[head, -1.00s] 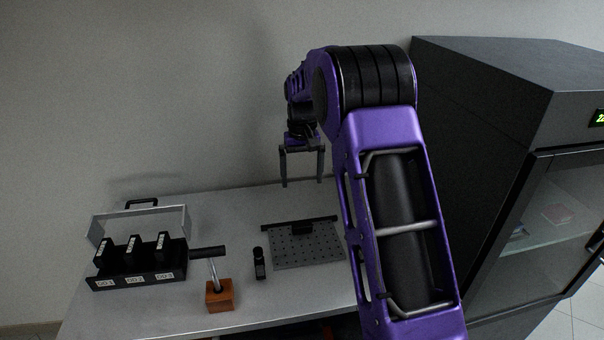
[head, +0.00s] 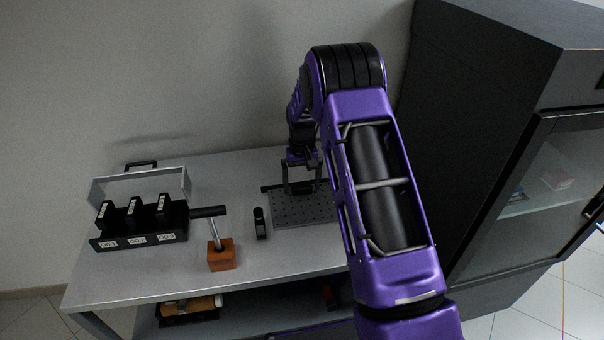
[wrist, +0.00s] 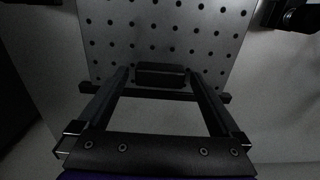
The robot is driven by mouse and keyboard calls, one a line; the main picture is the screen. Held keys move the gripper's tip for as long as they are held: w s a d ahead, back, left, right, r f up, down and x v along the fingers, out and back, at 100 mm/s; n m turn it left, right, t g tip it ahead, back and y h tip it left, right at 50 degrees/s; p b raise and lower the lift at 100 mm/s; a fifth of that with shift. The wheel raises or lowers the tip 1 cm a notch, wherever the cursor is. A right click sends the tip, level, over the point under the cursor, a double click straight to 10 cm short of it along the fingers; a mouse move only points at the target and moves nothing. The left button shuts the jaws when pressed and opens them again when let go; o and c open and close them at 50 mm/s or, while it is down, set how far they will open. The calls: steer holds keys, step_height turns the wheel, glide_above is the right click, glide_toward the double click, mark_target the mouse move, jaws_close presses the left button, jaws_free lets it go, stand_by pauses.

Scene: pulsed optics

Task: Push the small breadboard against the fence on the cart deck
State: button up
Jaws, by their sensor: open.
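The small breadboard (head: 298,211) is a grey plate with rows of holes, lying on the cart deck (head: 262,262). A black bar that looks like the fence (head: 270,188) runs along its far edge; I cannot tell whether they touch. A black block (wrist: 160,74) stands at that far edge of the board in the wrist view. My gripper (head: 302,190) is open, with its fingers pointing down over the board's far edge. In the wrist view my gripper (wrist: 158,74) has one finger on each side of the black block, and contact is unclear. My arm hides the board's right side.
Left on the deck are a black rack (head: 140,238) with upright modules, a silver frame (head: 100,188), and an orange block (head: 221,255) with a post and black crossbar. A small black cylinder (head: 260,224) stands just left of the board. A dark cabinet (head: 500,150) stands right.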

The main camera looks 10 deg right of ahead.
steer(key=shift+f, duration=0.25)
jaws_close()
jaws_free()
stand_by(0.4)
steer(key=shift+r, duration=0.15)
step_height(320, 180, up, 17)
steer(key=shift+p, duration=0.35)
steer(key=shift+r, duration=0.1)
